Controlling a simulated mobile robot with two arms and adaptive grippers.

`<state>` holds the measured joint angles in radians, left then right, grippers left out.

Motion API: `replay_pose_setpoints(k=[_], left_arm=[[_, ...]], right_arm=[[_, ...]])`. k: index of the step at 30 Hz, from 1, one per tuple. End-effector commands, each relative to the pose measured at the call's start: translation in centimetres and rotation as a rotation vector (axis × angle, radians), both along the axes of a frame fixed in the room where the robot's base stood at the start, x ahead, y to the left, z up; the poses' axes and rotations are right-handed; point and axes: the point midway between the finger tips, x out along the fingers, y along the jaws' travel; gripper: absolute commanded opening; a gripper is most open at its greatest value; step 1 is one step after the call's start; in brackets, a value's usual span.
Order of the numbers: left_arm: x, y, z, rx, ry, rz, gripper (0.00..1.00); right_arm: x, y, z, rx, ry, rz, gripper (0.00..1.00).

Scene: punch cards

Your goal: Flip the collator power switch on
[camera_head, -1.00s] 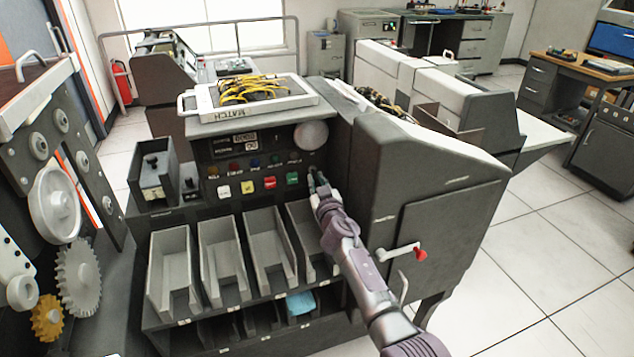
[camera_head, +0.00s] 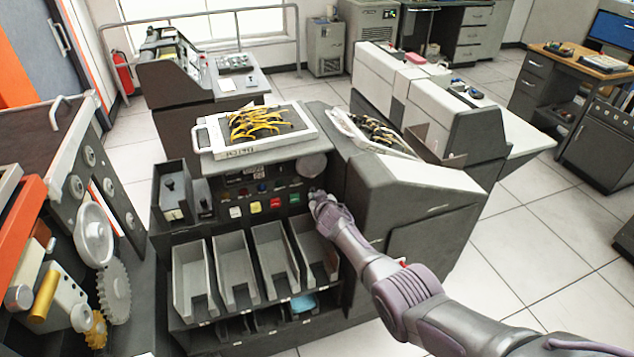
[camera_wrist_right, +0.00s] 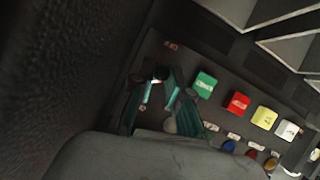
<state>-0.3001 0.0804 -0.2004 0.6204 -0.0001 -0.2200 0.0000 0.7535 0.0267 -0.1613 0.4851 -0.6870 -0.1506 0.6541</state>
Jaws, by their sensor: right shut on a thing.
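The collator (camera_head: 415,190) is a dark grey machine with a control panel on its front above several sorting bins. My right gripper (camera_head: 316,194) is at the right end of that panel, beside the green button (camera_head: 295,199), and it hides what lies behind it. In the right wrist view, the gripper's teal fingers (camera_wrist_right: 157,86) reach to the panel left of the green button (camera_wrist_right: 204,84). They are shut on a small pale piece, seemingly the power switch (camera_wrist_right: 156,80). Its on or off position cannot be told. My left gripper is not in view.
A white tray (camera_head: 205,138) with yellow-and-black cables rests on top of the collator. Red, yellow and white buttons line the panel, with bins (camera_head: 192,280) below. A machine with gears (camera_head: 95,235) stands at left. The tiled floor (camera_head: 550,250) at right is clear.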

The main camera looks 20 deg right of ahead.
Motion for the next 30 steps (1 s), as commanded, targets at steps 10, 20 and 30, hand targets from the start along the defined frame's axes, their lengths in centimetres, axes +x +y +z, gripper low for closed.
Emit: replay_pose_setpoints(k=[10, 20, 30], left_arm=[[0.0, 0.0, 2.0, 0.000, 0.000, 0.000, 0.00], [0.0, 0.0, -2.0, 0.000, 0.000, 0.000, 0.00], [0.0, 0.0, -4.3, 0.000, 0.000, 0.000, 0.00]], right_arm=[[0.6, -0.3, 1.3, -0.013, 0.255, -0.015, 0.00], [1.2, 0.0, 1.5, -0.016, 0.452, -0.003, 0.00], [1.2, 0.0, 2.3, -0.019, 0.540, -0.001, 0.00]])
